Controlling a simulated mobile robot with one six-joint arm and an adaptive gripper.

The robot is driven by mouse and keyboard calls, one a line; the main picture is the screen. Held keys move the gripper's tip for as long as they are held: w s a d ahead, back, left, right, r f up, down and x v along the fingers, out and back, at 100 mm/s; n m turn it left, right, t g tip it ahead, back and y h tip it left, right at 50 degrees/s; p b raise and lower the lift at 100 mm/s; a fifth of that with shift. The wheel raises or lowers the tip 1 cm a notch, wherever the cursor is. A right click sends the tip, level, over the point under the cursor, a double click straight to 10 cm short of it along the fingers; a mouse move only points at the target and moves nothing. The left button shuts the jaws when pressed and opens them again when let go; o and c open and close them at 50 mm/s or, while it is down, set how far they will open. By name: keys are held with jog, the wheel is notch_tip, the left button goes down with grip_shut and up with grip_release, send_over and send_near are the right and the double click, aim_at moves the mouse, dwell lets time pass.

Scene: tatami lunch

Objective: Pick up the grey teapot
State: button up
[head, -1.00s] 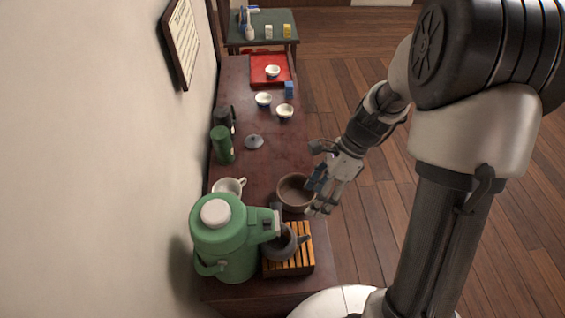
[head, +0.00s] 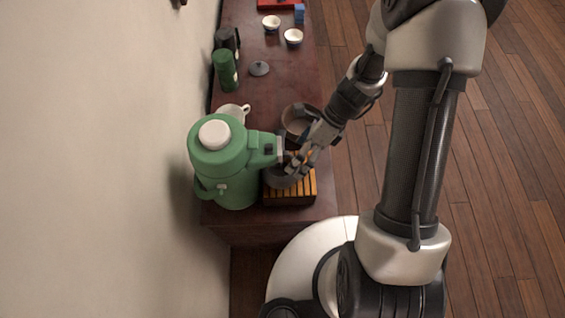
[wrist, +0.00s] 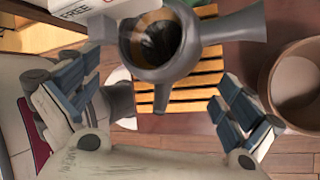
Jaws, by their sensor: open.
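The grey teapot (head: 285,178) sits on a slatted wooden stand (head: 303,187) near the table's near end, partly hidden by my gripper (head: 298,163) in the head view. My gripper (wrist: 150,100) is open, with one blue-padded finger to each side of the teapot's lower part in that view. Nothing is held. A small grey lid (head: 259,69) lies farther back on the table.
A big green air pot (head: 232,165) stands left of the teapot, its spout reaching close to it. A brown bowl (head: 301,117) is just behind, also in the wrist view (wrist: 297,85). A white cup (head: 233,111) and green canister (head: 226,72) stand along the wall.

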aim_at(288, 159)
jog(key=b+x, duration=0.1)
jog(key=x, duration=0.1)
jog(key=b+x, duration=0.1)
jog(key=x, duration=0.2)
jog(key=shift+a+b, duration=0.35)
jog(key=shift+a, duration=0.05)
jog(key=shift+r, duration=0.1)
jog(key=shift+c, duration=0.5)
jog(key=c, duration=1.2)
